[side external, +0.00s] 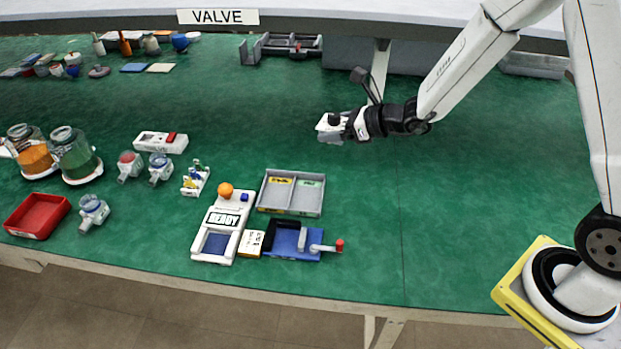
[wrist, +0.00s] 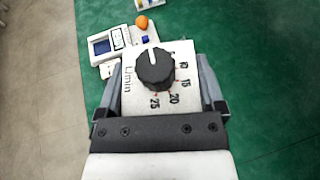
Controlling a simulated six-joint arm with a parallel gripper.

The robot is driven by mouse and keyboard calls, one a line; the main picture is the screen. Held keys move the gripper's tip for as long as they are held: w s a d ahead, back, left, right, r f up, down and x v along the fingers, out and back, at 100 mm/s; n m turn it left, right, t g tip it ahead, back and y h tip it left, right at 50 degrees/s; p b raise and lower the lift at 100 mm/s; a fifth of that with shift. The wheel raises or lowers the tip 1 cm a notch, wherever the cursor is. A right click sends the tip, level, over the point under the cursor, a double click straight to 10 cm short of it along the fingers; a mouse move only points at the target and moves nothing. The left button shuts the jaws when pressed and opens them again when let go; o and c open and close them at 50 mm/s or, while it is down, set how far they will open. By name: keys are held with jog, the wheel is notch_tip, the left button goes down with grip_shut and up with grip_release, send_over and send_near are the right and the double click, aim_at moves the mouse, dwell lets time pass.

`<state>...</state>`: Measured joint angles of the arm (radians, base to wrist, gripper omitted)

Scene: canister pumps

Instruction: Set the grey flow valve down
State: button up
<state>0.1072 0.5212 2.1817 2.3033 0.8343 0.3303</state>
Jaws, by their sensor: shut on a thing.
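The flow valve (wrist: 132,93) has a pale face with a black knob, "L/min" lettering and numbers such as 15, 20 and 25. My gripper (wrist: 160,85) is shut on it, with one finger along each side in the wrist view. In the side view my gripper (side external: 333,125) holds the valve (side external: 329,134) over the green table, right of centre. The valve looks raised above the table, but the exact gap is hard to tell. Its underside is hidden.
A grey two-compartment tray (side external: 291,211), a white device reading "READY" (side external: 223,228) and a blue-based fixture with a red-knobbed lever (side external: 297,243) stand at front centre. Glass canisters (side external: 75,154) and a red tray (side external: 37,216) are at left. The green table (side external: 460,220) is clear at right.

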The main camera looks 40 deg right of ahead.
jog(key=s+d+r+m+t+h, duration=0.1)
jog(key=s+d+r+m+h, duration=0.2)
jog(key=r, duration=0.5)
jog(key=shift+s+d+r, duration=0.4)
jog(key=shift+d, duration=0.35)
jog(key=shift+f, duration=0.1)
jog(key=s+a+f+n+g+y, duration=0.1)
jog(key=s+a+f+n+y, duration=0.1)
jog(key=s+a+f, duration=0.3)
jog(key=s+a+f+n+g+y, duration=0.1)
jog(key=s+a+f+n+y, duration=0.2)
jog(key=s+a+f, duration=0.3)
jog(key=shift+a+f+n+g+y, duration=0.35)
jog(key=shift+a+f, duration=1.5)
jog(key=shift+f, duration=1.25)
